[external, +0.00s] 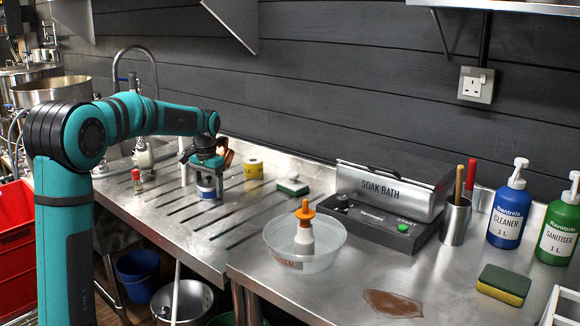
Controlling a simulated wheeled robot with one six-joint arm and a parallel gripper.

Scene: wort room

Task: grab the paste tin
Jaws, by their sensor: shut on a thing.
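My gripper (207,170) points down over the ribbed draining board on the left part of the steel counter. It is shut on a small tin (209,189) with a white and dark blue label, which looks like the paste tin; its lettering is too small to read. The tin is upright, and its top is partly hidden by the gripper. I cannot tell whether its bottom touches the board.
A yellow roll (253,168) and a sponge (292,185) stand to the right. A clear bowl (335,246) holds an orange-topped bottle. A soak bath (390,195), cleaner bottle (508,213) and sanitiser bottle (559,232) stand further right. A brown puddle (393,304) lies in front.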

